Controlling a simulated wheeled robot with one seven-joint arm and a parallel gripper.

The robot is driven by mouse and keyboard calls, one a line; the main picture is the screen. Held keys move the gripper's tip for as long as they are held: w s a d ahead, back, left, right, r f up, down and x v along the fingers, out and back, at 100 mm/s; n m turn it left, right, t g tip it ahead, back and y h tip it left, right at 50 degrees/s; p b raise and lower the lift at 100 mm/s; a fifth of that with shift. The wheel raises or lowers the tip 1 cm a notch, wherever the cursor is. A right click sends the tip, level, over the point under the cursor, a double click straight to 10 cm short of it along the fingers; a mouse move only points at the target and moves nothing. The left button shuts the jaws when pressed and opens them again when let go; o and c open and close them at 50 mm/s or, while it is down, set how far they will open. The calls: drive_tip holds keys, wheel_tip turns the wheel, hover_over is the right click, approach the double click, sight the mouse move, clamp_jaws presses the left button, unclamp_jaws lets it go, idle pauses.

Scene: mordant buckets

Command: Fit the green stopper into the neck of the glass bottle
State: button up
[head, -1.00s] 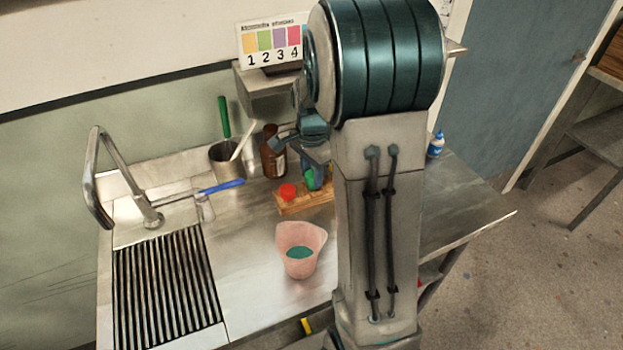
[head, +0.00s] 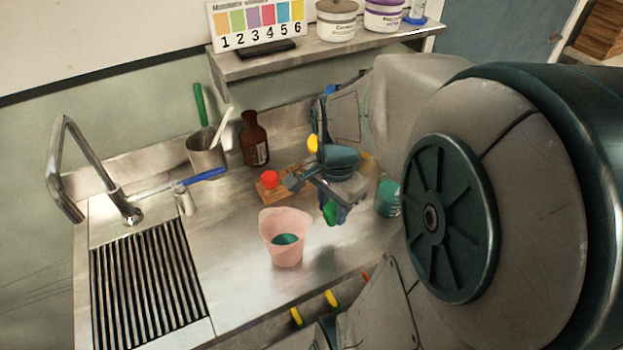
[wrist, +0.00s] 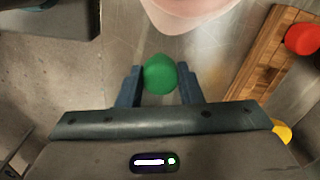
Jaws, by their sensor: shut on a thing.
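The green stopper (wrist: 160,74) is between the two fingers of my gripper (wrist: 160,82) in the wrist view, and the gripper is shut on it. In the head view the green stopper (head: 329,212) shows below my gripper (head: 333,203), in front of the wooden rack and right of the pink beaker. It appears held above the steel counter. The brown glass bottle (head: 256,142) stands upright at the back of the counter, left of and behind my gripper. Its neck appears open. The bottle is not in the wrist view.
The wooden rack (head: 268,192) holds a red stopper (head: 269,179) and a yellow stopper (head: 312,144). A pink beaker (head: 284,255) with teal liquid stands in front. A metal pot (head: 205,158) with tools is left of the bottle. A teal-filled glass (head: 387,200) stands right. A shelf (head: 330,50) overhangs behind.

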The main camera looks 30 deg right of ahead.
sight(334, 211)
drive_tip(key=shift+s, duration=0.35)
wheel_tip(334, 211, up, 5)
drive_tip(key=p, duration=0.4)
drive_tip(key=shift+r, duration=0.1)
idle(0.3)
